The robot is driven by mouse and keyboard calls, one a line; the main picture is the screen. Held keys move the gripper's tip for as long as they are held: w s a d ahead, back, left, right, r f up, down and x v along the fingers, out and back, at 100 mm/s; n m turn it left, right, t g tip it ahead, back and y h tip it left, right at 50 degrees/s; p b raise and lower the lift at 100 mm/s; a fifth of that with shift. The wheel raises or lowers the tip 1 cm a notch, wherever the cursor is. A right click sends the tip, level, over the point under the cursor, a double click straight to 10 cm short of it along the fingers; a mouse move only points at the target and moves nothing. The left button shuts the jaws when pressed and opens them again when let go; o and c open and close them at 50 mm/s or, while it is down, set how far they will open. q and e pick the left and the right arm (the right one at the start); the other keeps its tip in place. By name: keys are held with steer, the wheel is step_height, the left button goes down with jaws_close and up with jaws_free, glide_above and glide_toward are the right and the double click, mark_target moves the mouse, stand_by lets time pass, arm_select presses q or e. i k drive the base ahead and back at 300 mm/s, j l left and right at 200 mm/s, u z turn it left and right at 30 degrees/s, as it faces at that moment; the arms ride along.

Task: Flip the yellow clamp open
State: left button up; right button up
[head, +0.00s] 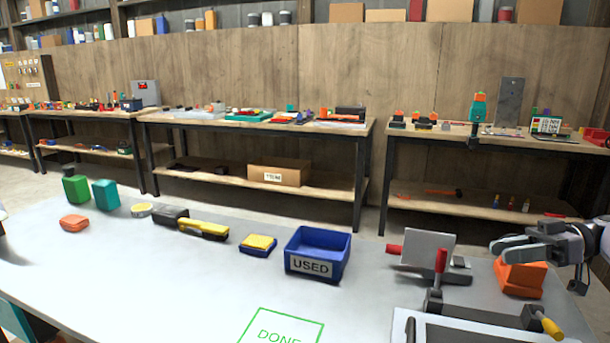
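The yellow clamp handle (551,327) sits at the lower right, on the right end of a dark clamp base on the grey fixture (470,334). It slants down to the right, and its base is partly cut off by the frame's bottom edge. A red clamp handle (440,261) stands upright at the fixture's left. Another red handle (394,249) points left beside a light grey plate (428,251). My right gripper (500,247) is above and behind the yellow handle, apart from it. Its fingers look parted, with nothing seen between them. My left gripper is not in view.
An orange block (520,278) sits just below my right gripper. A blue bin marked USED (318,268) stands mid-table. A green DONE square (282,328) is clear. Workbenches (260,125) line the wall.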

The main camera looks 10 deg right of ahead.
mark_target(550, 327)
steer(key=k, duration=1.1)
